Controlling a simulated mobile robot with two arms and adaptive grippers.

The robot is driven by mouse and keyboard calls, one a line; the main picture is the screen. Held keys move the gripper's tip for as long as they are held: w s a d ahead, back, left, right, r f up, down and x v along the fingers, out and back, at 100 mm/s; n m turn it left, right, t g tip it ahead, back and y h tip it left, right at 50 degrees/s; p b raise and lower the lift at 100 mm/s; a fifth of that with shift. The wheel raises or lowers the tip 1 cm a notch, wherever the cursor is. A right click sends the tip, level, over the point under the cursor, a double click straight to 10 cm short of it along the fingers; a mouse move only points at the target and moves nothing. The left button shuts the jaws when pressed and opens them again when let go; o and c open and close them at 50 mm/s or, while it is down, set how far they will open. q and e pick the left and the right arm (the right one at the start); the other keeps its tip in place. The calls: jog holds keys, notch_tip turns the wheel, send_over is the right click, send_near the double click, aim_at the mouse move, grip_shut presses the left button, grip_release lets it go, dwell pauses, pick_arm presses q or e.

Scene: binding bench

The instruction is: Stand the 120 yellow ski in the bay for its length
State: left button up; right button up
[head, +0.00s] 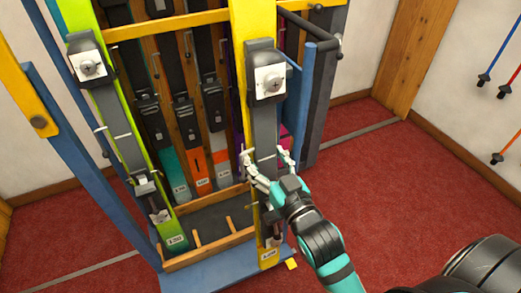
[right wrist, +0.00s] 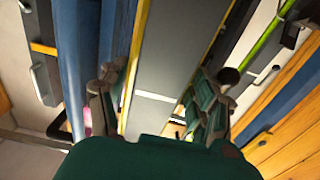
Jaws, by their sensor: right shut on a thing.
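The yellow ski (head: 243,20) stands nearly upright at the front right of the rack in the head view, with a grey binding on it. My right gripper (head: 267,168) is shut around its lower middle, below the binding's white plate. In the right wrist view the ski (right wrist: 168,65) runs between the two fingers of my right gripper (right wrist: 158,100). A small label (head: 268,256) shows near the ski's lower end, too small to read surely. The lower end overlaps the rack's blue base (head: 210,272); I cannot tell whether it rests there. My left gripper is out of view.
The rack holds several other skis behind wooden slats. A green ski (head: 116,125) leans at its left front. A low wooden divider (head: 212,248) with short pegs lies left of the yellow ski's lower end. Red carpet (head: 420,200) at the right is clear. Poles hang on the right wall.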

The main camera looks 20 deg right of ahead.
jog(key=s, duration=0.5)
jog(key=shift+s+d+r, duration=0.1)
jog(key=shift+s+r, duration=0.05)
jog(key=shift+s, duration=0.4)
pick_arm(q)
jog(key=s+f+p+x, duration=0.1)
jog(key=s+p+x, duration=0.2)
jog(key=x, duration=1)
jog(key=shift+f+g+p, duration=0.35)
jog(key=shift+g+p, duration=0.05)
jog(key=shift+p, duration=0.1)
pick_arm(e)
jog(key=s, duration=1.2)
jog(key=shift+s+d, duration=0.2)
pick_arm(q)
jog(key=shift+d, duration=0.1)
pick_arm(e)
jog(key=shift+r, duration=0.2)
